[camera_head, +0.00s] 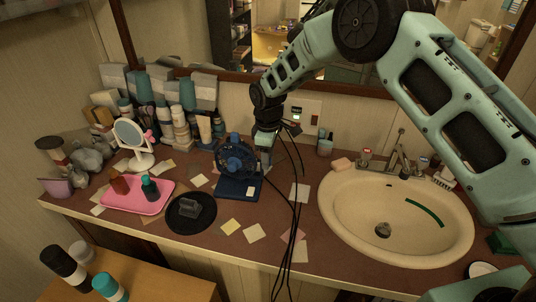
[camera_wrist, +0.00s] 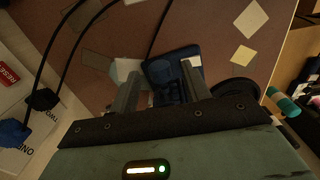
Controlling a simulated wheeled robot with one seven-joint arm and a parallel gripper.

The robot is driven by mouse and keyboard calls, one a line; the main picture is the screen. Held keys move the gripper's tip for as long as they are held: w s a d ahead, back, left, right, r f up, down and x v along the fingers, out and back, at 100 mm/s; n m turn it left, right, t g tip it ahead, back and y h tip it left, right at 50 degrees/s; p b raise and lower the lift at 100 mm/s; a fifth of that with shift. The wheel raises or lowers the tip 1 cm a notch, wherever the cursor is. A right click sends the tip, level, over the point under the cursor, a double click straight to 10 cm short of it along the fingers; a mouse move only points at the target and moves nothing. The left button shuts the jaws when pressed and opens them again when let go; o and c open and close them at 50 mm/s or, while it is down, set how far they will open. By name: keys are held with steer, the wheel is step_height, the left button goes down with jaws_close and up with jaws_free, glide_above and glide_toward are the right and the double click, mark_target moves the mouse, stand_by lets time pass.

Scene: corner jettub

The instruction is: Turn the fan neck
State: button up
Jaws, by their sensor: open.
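A small dark blue fan (camera_head: 234,158) stands on the brown counter, its round cage and hub facing the front left. Its square blue base (camera_head: 239,189) lies flat on the counter. My gripper (camera_head: 265,165) points down just right of the fan head, close behind its right edge. In the wrist view the two fingers of my gripper (camera_wrist: 160,82) are apart. The blue fan (camera_wrist: 166,72) shows between and beyond them. The fan neck is mostly hidden, and I cannot tell whether a finger touches the fan.
A pink tray (camera_head: 120,204) with bottles and a black round dish (camera_head: 177,222) lie left of the fan. Bottles and towels crowd the back left. A sink (camera_head: 345,215) is at right. Flat paper squares (camera_head: 253,233) lie in front, where the counter is otherwise clear.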

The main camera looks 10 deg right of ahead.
steer(key=shift+f, duration=0.4)
steer(key=shift+c, duration=0.4)
jaws_close()
steer(key=shift+w, duration=0.1)
steer(key=shift+w+d+n+b, duration=0.15)
steer(key=shift+w+n+b, duration=0.7)
steer(key=shift+w+n, duration=0.7)
steer(key=shift+w+d+n+b, duration=0.15)
steer(key=shift+w+n+b, duration=0.9)
steer(key=shift+n, duration=0.8)
steer(key=shift+w, duration=0.2)
